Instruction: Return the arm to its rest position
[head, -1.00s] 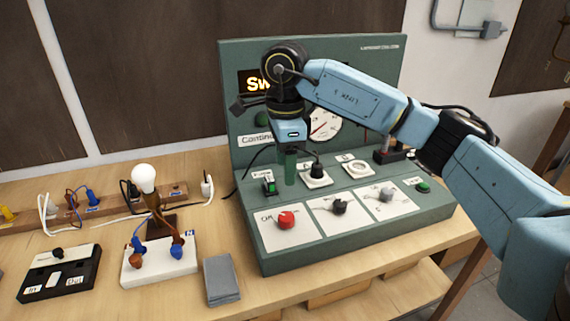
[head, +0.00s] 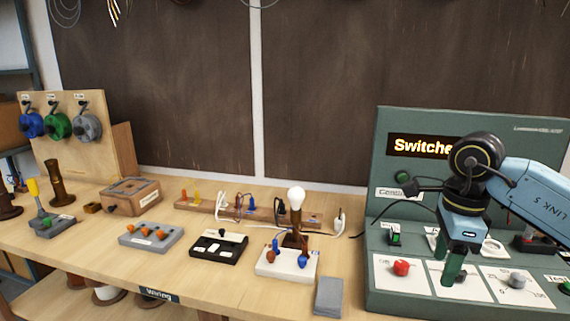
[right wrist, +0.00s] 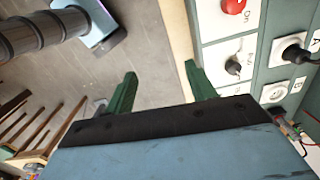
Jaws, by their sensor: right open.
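My right arm comes in from the right in the head view. Its gripper (head: 455,268) hangs in front of the green test console (head: 374,282), fingers pointing down, over the middle white card. In the right wrist view the two green fingers (right wrist: 162,82) stand wide apart with nothing between them. The console's red knob (head: 401,268) is left of the gripper and a grey knob (head: 516,281) is right of it. The right wrist view also shows the red knob (right wrist: 233,6) and a black knob (right wrist: 233,67). My left gripper is not in view.
The lamp's white bulb (head: 296,194) stands on the bench behind a white terminal block (head: 287,264). A grey block (head: 329,296) lies beside the console. A black box (head: 218,247), a grey terminal block (head: 151,236) and wire spools (head: 58,126) are farther left. Bare bench wood shows along the front.

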